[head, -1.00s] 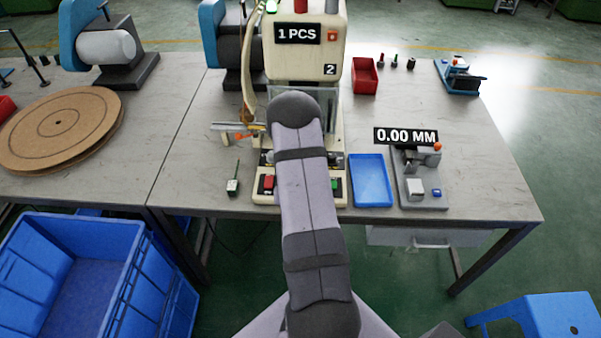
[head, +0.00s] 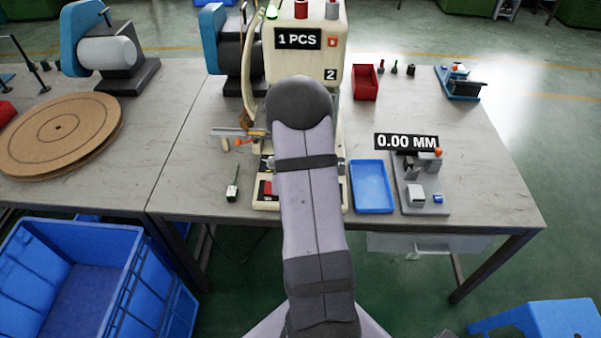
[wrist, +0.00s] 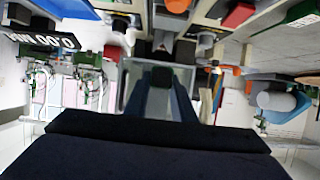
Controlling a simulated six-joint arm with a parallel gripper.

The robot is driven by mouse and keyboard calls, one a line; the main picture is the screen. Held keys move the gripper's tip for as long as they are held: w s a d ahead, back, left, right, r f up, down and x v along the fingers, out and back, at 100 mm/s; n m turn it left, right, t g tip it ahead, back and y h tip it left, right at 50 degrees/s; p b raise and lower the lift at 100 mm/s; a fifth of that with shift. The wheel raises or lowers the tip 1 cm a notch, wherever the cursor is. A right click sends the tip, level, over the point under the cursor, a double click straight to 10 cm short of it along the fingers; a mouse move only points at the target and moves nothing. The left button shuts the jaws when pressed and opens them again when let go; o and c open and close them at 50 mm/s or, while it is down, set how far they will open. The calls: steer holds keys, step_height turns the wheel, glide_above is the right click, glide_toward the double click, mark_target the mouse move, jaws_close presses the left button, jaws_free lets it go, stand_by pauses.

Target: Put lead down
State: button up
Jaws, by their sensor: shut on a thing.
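In the wrist view my gripper (wrist: 160,88) has its two dark fingers closed around a small black piece (wrist: 160,74), which I take to be part of the lead. The rest of the lead cannot be made out there. In the head view my own arm hides the gripper and whatever it holds, in front of the cream moulding machine (head: 305,65). The machine carries a "1 PCS" sign. I cannot tell how high the held piece is above the table.
A blue tray (head: 372,208) lies right of the machine, beside a grey measuring fixture (head: 425,207) under a "0.00 MM" sign. A red bin (head: 365,84) stands behind. Bare table (head: 185,185) shows at left and far right.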

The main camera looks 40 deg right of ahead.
steer(key=shift+r, duration=1.6)
